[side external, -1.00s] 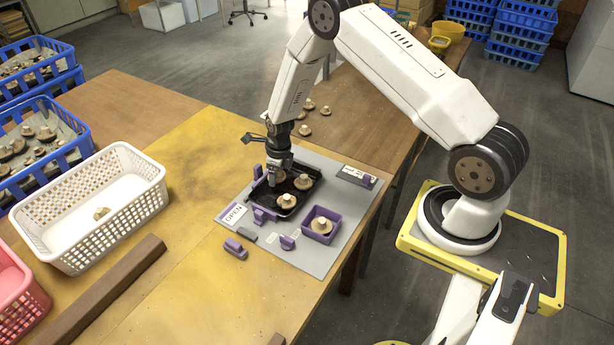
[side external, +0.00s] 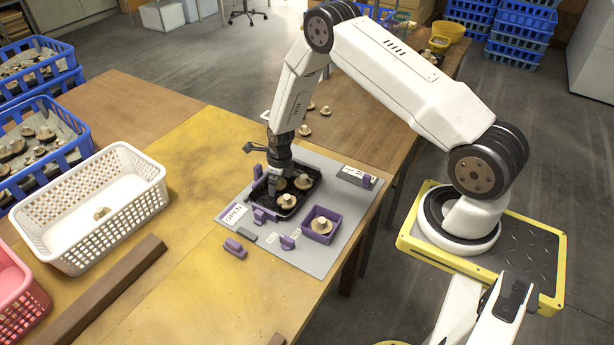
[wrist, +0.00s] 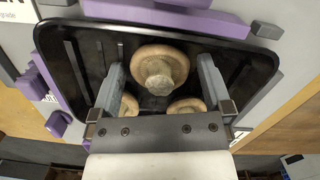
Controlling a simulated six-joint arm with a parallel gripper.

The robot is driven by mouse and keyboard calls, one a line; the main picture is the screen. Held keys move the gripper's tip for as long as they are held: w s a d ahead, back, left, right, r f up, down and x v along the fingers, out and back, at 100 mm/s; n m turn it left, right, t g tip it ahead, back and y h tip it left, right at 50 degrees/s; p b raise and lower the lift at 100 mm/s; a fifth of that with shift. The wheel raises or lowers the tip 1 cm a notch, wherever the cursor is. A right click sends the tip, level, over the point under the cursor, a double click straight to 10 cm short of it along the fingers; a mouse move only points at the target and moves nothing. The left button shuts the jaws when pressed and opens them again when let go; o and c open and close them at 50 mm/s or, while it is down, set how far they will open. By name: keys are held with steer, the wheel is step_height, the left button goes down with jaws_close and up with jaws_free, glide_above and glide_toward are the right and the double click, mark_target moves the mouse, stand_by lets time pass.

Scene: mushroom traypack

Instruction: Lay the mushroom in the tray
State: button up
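The black tray (side external: 267,203) lies on the grey board, with pale brown mushrooms in it. A front mushroom (side external: 287,200) and a right-hand mushroom (side external: 304,182) show in the side view. My gripper (side external: 278,190) is low over the left part of the tray. In the wrist view my gripper (wrist: 161,62) is open, its fingers apart. A mushroom (wrist: 158,72) is between them, stem toward the camera, with gaps on both sides. It appears to be in the tray; exact contact is hard to tell. Two more mushrooms are partly hidden behind the gripper body.
A purple square holder (side external: 313,238) with a mushroom stands right of the tray. Purple clamps and an OPEN label (side external: 234,214) border it. A white crate (side external: 118,218) with one mushroom stands left. Loose mushrooms lie on the table behind. The yellow table is largely clear at front.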

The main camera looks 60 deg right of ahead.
mark_target(282, 186)
steer(key=shift+r, duration=0.15)
step_height(282, 186, up, 12)
steer(key=s, duration=0.1)
steer(key=shift+s+d, duration=0.15)
steer(key=shift+s, duration=0.05)
stand_by(0.7)
stand_by(0.6)
steer(key=s+a+r+n, duration=0.3)
steer(key=s+r+n, duration=0.1)
steer(key=n, duration=0.7)
steer(key=s+a+r+n, duration=0.4)
steer(key=s+n, duration=0.3)
steer(key=n, duration=0.4)
steer(key=s+a+r+n+t, duration=0.1)
steer(key=s+a+r+n, duration=0.3)
steer(key=n, duration=0.6)
steer(key=shift+s+a+r+n, duration=0.15)
steer(key=shift+s+r+n, duration=0.35)
steer(key=shift+s, duration=0.5)
